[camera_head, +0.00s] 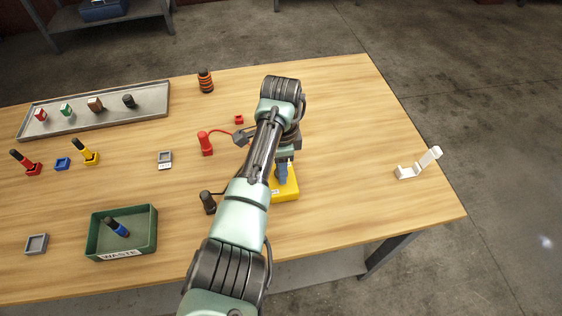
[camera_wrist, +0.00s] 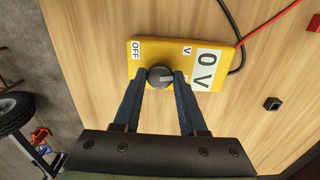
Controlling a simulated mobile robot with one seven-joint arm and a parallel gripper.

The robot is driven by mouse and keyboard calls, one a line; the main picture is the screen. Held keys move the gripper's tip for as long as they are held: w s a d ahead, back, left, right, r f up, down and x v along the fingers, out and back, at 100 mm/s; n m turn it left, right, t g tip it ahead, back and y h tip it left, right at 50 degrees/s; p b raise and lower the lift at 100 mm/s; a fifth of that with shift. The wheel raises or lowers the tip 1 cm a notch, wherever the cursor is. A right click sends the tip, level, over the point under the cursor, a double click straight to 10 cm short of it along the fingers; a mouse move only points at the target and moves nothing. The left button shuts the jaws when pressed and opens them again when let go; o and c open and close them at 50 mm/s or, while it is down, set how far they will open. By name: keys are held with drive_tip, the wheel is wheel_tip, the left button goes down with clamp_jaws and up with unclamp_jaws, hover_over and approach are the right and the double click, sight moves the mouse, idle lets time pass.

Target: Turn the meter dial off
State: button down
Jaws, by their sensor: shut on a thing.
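The yellow meter (camera_head: 285,190) lies on the wooden table, partly hidden by my arm in the head view. In the wrist view the meter (camera_wrist: 178,48) shows an "OFF" label at its left, a "V" label near its middle and a display reading "0 V" at its right. Its dark round dial (camera_wrist: 160,76) sits near the meter's lower edge. My gripper (camera_wrist: 161,79) is shut on the dial, with a blue finger on each side. The light mark on the dial points right, away from the OFF label. My gripper also shows in the head view (camera_head: 281,180).
A red probe (camera_head: 206,144) and a black probe (camera_head: 208,203) stand left of my arm. A green waste bin (camera_head: 122,232) and a grey tray (camera_head: 95,110) are farther left. A white holder (camera_head: 418,164) stands right; the table between is clear.

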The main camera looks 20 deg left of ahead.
drive_tip(key=n+p, duration=0.1)
drive_tip(key=n, duration=0.2)
drive_tip(key=shift+r+n, duration=0.1)
drive_tip(key=shift+n, duration=0.3)
drive_tip(key=n+p, duration=0.1)
drive_tip(key=n, duration=0.2)
drive_tip(key=shift+n, duration=0.3)
drive_tip(key=n+p, duration=0.1)
drive_tip(key=n, duration=1.8)
drive_tip(key=shift+n, duration=0.3)
drive_tip(key=shift+c, duration=2.2)
unclamp_jaws()
